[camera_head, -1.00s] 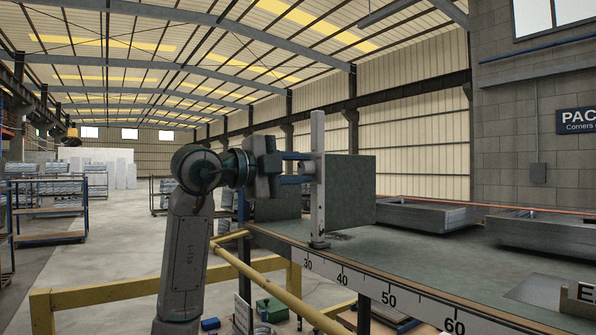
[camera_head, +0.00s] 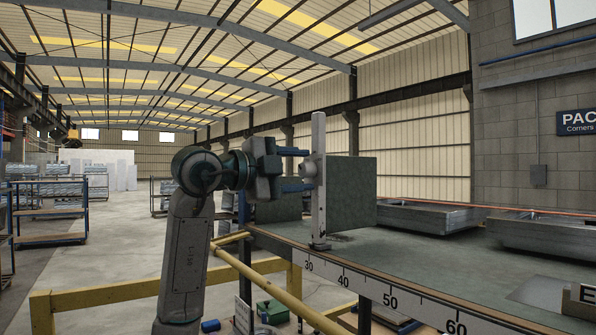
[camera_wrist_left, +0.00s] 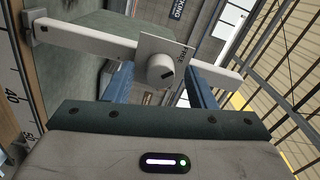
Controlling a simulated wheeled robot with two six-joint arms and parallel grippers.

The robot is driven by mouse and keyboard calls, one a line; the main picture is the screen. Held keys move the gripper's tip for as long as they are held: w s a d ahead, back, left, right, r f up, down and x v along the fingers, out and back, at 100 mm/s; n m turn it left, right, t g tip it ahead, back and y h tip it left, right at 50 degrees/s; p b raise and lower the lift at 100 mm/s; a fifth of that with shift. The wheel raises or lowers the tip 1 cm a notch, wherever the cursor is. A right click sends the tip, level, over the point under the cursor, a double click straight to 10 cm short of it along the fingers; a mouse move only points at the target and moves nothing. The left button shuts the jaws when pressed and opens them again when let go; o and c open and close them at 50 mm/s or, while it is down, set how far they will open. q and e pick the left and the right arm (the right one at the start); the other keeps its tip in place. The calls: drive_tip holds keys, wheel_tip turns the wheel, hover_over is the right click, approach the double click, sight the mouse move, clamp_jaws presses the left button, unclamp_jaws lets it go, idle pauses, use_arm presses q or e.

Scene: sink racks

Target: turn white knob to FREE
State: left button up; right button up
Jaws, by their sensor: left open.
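The white knob (camera_wrist_left: 160,68) sits on a small pale plate (camera_wrist_left: 176,46) fixed to a white post, which runs across the left wrist view. The knob has a dark mark on its face. In the head view the knob (camera_head: 308,168) shows on the side of the upright post (camera_head: 319,205). My left gripper (camera_head: 304,168) is open, its blue fingers above and below the knob. In the left wrist view the fingers lie on either side of the knob, with gaps. My right gripper is out of view.
A green-grey panel (camera_head: 351,195) stands against the post. The post rises from a bench (camera_head: 420,255) with a number scale along its edge. A yellow rail (camera_head: 100,291) runs below my left arm. Metal frames (camera_head: 432,215) lie on the bench's far side.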

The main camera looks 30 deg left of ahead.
use_arm(q)
drive_tip(key=shift+s+a+f, duration=0.1)
drive_tip(key=shift+s, duration=0.15)
drive_tip(key=b+v, duration=0.5)
drive_tip(key=v, duration=0.5)
